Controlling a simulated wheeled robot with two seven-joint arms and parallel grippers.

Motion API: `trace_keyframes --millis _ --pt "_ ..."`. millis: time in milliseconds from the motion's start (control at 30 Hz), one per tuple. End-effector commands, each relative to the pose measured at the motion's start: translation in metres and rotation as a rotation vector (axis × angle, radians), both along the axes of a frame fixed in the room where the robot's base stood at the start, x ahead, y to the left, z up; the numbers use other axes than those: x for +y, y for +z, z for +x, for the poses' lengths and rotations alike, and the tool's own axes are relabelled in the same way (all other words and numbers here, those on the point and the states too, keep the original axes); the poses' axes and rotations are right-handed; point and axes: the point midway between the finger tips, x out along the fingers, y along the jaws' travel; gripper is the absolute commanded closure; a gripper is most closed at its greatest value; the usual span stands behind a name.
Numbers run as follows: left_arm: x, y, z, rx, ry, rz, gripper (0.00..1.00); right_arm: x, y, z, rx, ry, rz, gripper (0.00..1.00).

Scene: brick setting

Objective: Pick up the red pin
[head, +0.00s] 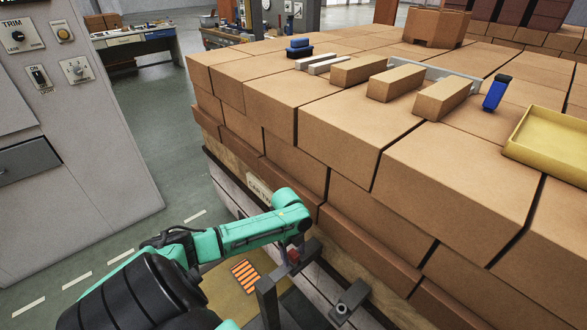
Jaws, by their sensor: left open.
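No red pin can be made out clearly in the head view. A small reddish patch (293,256) shows at the wrist of my left arm, and I cannot tell whether it is part of the arm. My left gripper (308,302) is low in front of the brick stack, below its top, with its dark fingers spread apart and nothing seen between them. My right gripper is not in view.
The brick stack (340,115) fills the right side. On top lie several loose tan bricks (443,97), a blue-black tool (496,92), a blue item (299,48), a yellow tray (517,147) and a brown box (436,27). A grey control cabinet (85,200) stands left.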

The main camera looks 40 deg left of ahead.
Motion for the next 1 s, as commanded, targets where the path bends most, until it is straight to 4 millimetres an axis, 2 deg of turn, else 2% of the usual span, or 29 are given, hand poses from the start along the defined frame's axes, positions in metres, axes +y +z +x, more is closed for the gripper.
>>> trace_keyframes --millis 133,167,300,333,633,767,867,1000 --pt "0.000 0.000 0.000 -0.001 0.000 0.001 0.32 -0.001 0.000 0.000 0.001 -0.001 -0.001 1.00" --pt "0.000 0.000 0.000 -0.001 0.000 0.001 0.36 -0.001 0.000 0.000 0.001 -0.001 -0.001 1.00" --pt "0.000 0.000 0.000 -0.001 0.000 0.001 0.90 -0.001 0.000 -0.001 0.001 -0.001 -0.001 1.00" --pt "0.000 0.000 0.000 -0.001 0.000 0.001 1.00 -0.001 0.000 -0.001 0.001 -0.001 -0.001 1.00" --pt "0.000 0.001 0.000 -0.001 0.000 0.001 1.00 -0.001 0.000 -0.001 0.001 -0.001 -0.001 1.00" --pt "0.001 0.008 0.001 -0.003 0.000 0.001 1.00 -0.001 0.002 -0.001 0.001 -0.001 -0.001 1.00" --pt "0.001 0.022 0.001 -0.002 -0.001 0.001 1.00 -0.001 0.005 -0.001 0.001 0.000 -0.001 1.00" --pt "0.001 0.056 0.001 -0.003 -0.002 0.003 1.00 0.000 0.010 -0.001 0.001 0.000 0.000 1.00"
